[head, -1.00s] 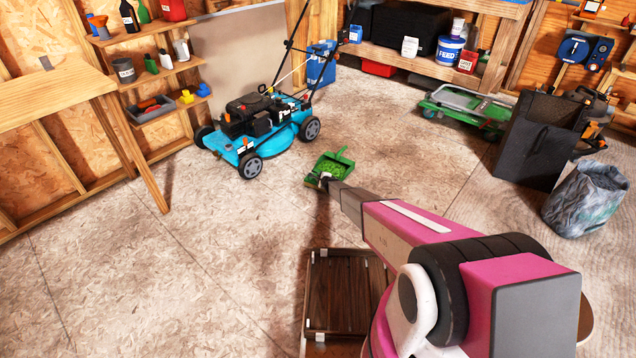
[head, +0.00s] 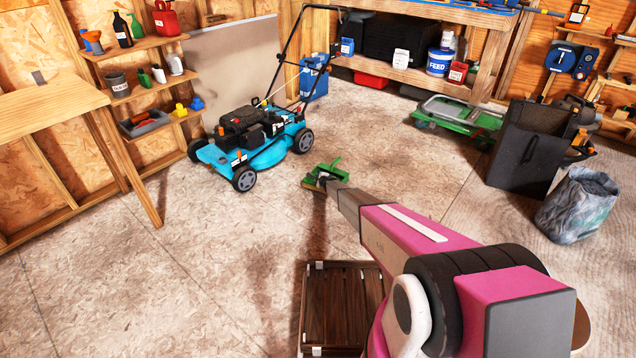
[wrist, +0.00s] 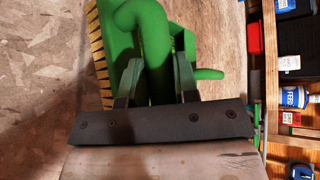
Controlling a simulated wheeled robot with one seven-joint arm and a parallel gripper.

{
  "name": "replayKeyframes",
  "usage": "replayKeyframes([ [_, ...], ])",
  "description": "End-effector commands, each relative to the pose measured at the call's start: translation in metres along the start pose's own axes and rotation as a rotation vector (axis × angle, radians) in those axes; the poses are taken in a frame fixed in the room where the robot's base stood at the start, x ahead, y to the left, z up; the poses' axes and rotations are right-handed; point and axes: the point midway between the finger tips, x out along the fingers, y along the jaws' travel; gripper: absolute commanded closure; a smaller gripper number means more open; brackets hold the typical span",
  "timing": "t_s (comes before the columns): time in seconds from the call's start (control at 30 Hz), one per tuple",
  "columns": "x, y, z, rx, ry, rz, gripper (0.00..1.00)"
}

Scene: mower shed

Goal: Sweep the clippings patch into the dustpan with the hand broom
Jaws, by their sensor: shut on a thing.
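My gripper (head: 327,180) is shut on the green handle of the hand broom (head: 311,186), out ahead of my arm in the head view. In the wrist view, the fingers (wrist: 157,78) press on both sides of the thick broom handle (wrist: 155,50). The broom's yellow bristles (wrist: 97,45) show along its left edge. Another green part with a rounded bar (wrist: 208,73) shows to the right of the handle; I cannot tell whether it belongs to the broom or the dustpan. I cannot make out the clippings patch or a separate dustpan.
A turquoise mower (head: 250,145) stands beyond the broom. A dark wooden crate (head: 313,310) sits on the floor beside my arm. A black bin (head: 520,155), a grey sack (head: 577,207) and a green creeper (head: 455,115) stand to the right. The floor at left is open.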

Motion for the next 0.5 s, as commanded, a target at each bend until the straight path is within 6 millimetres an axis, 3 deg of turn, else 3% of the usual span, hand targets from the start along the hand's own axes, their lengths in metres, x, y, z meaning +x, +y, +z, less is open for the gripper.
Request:
replayKeyframes([
  [0.5, -0.028, -0.031, 0.032, 0.001, 0.000, -0.001, 1.00],
])
